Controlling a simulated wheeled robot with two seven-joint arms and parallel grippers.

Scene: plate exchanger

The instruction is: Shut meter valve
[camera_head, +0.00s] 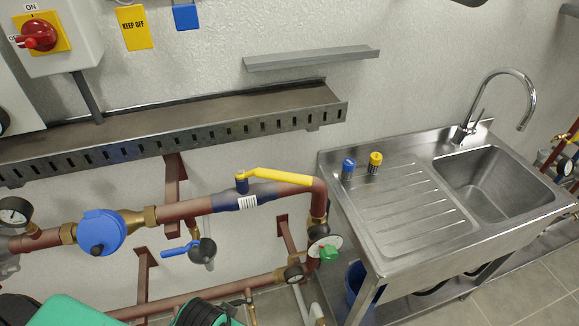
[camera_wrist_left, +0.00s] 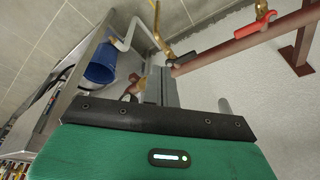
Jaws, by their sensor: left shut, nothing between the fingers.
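A round blue meter (camera_head: 101,231) sits on the upper copper pipe in the head view. To its right, on the same pipe, a valve with a yellow lever (camera_head: 280,176) has its lever lying roughly along the pipe. A blue-handled valve (camera_head: 183,248) hangs below that pipe, its handle pointing left. No label shows which is the meter valve. My left gripper's green body and black bar fill the bottom of the left wrist view. Its grey fingers (camera_wrist_left: 161,86) appear together and empty. Green and black parts of mine show at the head view's bottom edge. My right gripper is not seen.
A green-knobbed valve (camera_head: 328,253) and gauges sit around the pipes. A slotted metal tray (camera_head: 180,125) runs along the wall above. A steel sink (camera_head: 490,185) stands right. The left wrist view shows a blue bucket (camera_wrist_left: 100,62) and a red handle (camera_wrist_left: 263,18) by a pipe.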

